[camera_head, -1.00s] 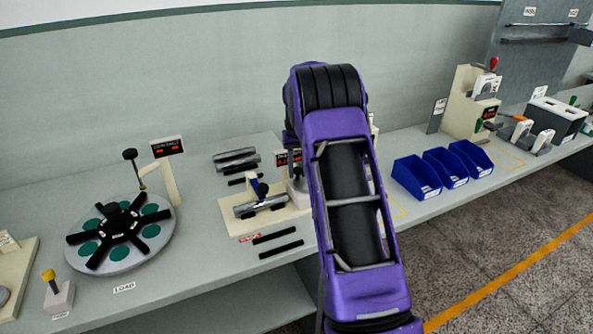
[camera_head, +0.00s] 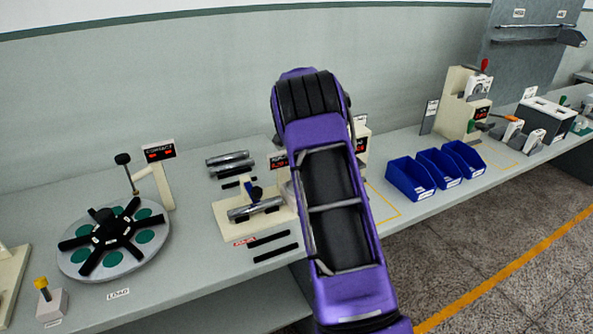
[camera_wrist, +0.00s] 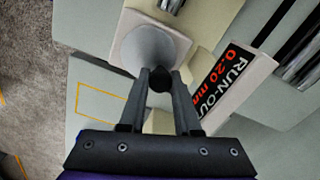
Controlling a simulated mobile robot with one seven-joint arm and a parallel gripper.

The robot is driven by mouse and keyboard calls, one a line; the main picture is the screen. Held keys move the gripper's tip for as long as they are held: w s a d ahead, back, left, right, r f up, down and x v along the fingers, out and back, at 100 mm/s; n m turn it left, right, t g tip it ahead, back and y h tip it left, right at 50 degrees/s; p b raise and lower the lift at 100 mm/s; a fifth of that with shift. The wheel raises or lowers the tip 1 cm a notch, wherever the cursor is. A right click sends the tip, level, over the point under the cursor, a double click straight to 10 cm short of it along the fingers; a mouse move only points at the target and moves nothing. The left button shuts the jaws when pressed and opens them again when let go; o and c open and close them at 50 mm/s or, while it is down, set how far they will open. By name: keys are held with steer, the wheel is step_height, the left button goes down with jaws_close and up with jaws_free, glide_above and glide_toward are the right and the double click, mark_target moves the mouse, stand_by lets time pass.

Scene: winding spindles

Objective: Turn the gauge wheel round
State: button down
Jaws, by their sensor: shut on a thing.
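In the wrist view, a round pale grey wheel (camera_wrist: 143,42) sits on a cream stand. A small black knob (camera_wrist: 160,80) lies in front of the wheel's lower edge. My gripper (camera_wrist: 160,74) is shut on this knob, with the fingertips on either side of it. In the head view, my purple arm hides the gripper and most of the wheel; part of the display (camera_head: 279,161) shows at the arm's left edge.
Left of my arm, a cream fixture (camera_head: 228,223) holds a metal spindle, and dark bars lie around it. Further left is a round turntable (camera_head: 140,258). Blue bins (camera_head: 411,178) stand to the right. The bench front between them is mostly clear.

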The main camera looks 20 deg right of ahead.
steer(key=m, duration=0.3)
steer(key=shift+s+d+m, duration=0.25)
steer(key=shift+d+m, duration=0.05)
steer(key=shift+d, duration=0.05)
steer(key=m, duration=0.3)
steer(key=shift+s+d+m, duration=0.2)
steer(key=shift+s+m, duration=0.1)
steer(key=m, duration=0.3)
steer(key=shift+s+d+m, duration=0.1)
steer(key=shift+s+m, duration=0.3)
steer(key=m, duration=0.2)
steer(key=s+m, duration=0.1)
steer(key=m, duration=0.4)
steer(key=s+m, duration=0.1)
steer(key=m, duration=0.1)
steer(key=shift+a, duration=0.25)
steer(key=m, duration=0.3)
steer(key=shift+s+a+m, duration=0.2)
steer(key=shift+a+m, duration=0.1)
steer(key=m, duration=0.2)
steer(key=a+m, duration=0.1)
steer(key=m, duration=0.1)
steer(key=shift+s+m, duration=0.2)
steer(key=shift+m, duration=0.2)
steer(key=shift+a+m, duration=0.25)
steer(key=shift+m, duration=1.05)
steer(key=shift+a+m, duration=0.1)
steer(key=shift+m, duration=0.2)
